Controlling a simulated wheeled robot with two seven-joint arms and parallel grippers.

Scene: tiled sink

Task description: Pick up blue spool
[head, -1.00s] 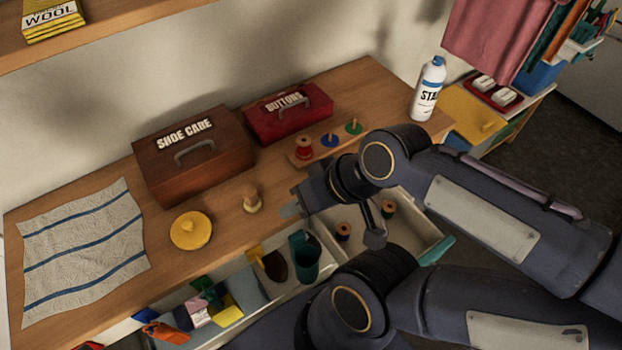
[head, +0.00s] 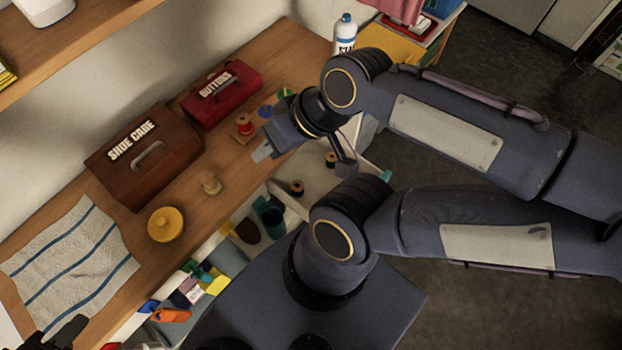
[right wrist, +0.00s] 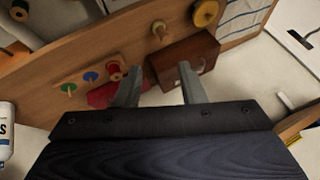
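No spool with plainly blue thread can be made out. A wooden rack holds a red spool (head: 244,125) and pegs on a blue disc (head: 265,110) and a green disc; the blue disc also shows in the right wrist view (right wrist: 91,77). My left gripper (head: 62,335) shows partly at bottom left.
A SHOE CARE box (head: 170,165), a red BUTTONS box (head: 222,98), a yellow lid-like disc (head: 166,225), a wooden knob (head: 210,183) and a striped towel (head: 70,260) are on the table.

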